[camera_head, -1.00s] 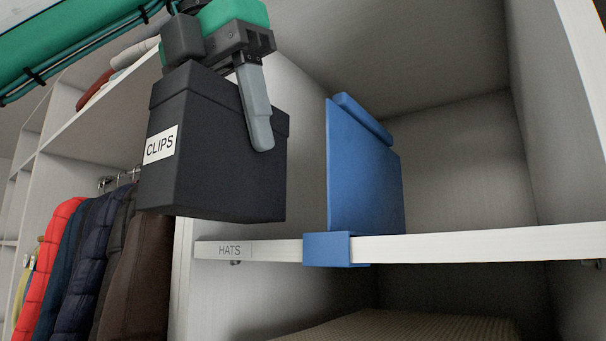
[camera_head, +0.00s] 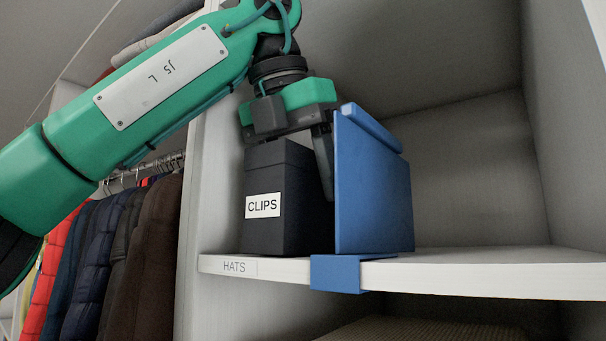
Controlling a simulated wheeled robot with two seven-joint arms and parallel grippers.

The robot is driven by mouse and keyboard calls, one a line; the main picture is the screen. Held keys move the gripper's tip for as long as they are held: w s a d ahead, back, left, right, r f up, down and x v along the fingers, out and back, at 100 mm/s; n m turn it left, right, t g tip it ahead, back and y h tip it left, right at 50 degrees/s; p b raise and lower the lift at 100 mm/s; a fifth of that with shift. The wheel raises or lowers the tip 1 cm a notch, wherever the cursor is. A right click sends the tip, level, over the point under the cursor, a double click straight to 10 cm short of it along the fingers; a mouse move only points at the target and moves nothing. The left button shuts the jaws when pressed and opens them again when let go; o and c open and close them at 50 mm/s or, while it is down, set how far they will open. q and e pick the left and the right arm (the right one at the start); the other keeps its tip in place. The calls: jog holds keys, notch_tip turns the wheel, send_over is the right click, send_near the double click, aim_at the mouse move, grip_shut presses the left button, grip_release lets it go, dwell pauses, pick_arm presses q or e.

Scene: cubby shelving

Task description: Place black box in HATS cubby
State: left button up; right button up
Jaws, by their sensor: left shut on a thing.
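The black box (camera_head: 290,222) has a white CLIPS label on its front. It stands upright in the HATS cubby, left of the blue divider, with its base at or very near the shelf board (camera_head: 450,276). The HATS label (camera_head: 234,267) is on the shelf's front edge below the box. My left gripper (camera_head: 290,165) comes from above and is shut on the box's upper part; one finger shows on the box's right side, close to the divider. The other finger is hidden. My right gripper is out of view.
The blue divider (camera_head: 375,190) is clipped to the shelf edge just right of the box. The white side wall (camera_head: 215,170) is close on the left. The shelf right of the divider is empty. Hanging coats (camera_head: 110,250) are at the left.

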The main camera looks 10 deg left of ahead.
pick_arm(q)
jog(key=shift+s+a, duration=0.1)
jog(key=shift+s, duration=0.2)
jog(key=shift+f, duration=0.1)
jog(key=o, duration=1.1)
jog(key=shift+w, duration=0.15)
jog(key=shift+c, duration=0.2)
